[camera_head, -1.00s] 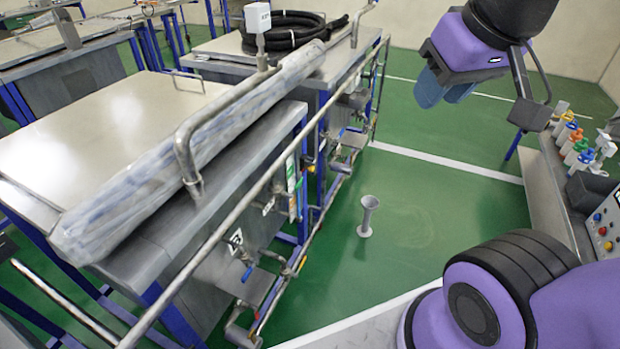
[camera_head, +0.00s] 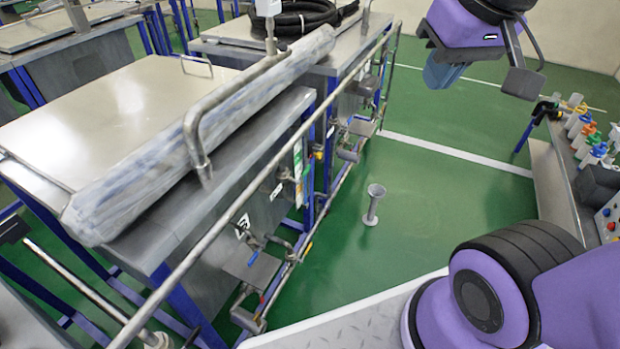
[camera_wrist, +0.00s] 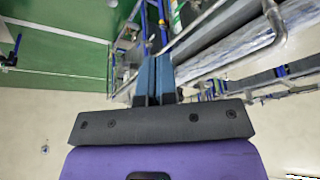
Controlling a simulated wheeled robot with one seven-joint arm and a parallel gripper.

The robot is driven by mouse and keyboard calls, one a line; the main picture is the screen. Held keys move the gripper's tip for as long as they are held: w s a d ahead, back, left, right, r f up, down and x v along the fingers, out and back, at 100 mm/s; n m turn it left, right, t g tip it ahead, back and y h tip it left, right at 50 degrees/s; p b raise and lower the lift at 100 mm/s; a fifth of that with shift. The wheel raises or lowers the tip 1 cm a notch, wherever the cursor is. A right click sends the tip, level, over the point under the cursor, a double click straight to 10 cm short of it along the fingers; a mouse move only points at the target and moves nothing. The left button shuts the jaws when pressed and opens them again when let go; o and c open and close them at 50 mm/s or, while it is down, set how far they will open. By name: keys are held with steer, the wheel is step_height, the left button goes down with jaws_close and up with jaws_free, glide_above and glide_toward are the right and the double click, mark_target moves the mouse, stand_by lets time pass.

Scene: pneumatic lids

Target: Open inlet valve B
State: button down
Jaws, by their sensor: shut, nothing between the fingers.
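My gripper (camera_head: 445,72) is at the upper right of the head view, held in the air over the green floor, well apart from the tanks and valves. In the wrist view its blue fingers (camera_wrist: 155,75) are together with nothing between them. Another valve with a blue handle shows farther back along the pipes, small. I cannot tell for certain which is inlet valve B.
A metal rail (camera_head: 245,195) runs along the tank fronts, between me and the pipework.

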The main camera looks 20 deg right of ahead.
steer(key=w+a+f+m+g+y, duration=0.1)
steer(key=w+a+f+g, duration=0.2)
steer(key=w, duration=0.4)
steer(key=m+g+y, duration=0.4)
steer(key=g+y, duration=0.4)
steer(key=y, duration=0.2)
glide_above(306, 171)
steer(key=s+d, duration=0.3)
steer(key=s, duration=0.6)
step_height(306, 171, down, 21)
steer(key=w+d+f+m+t+y, duration=0.1)
steer(key=f+m+t+y, duration=0.3)
steer(key=f+m+t, duration=0.7)
steer(key=w+d+f+m+t+y, duration=0.2)
steer(key=f+m+t, duration=0.8)
steer(key=f, duration=1.6)
steer(key=shift+w+d+m+t+y, duration=0.45)
steer(key=shift+t+y, duration=0.45)
steer(key=shift+t, duration=1.4)
steer(key=shift+w+a, duration=0.15)
steer(key=s+d+r+x, duration=0.1)
steer(key=r+x, duration=0.1)
steer(key=x, duration=1)
steer(key=shift+r, duration=0.4)
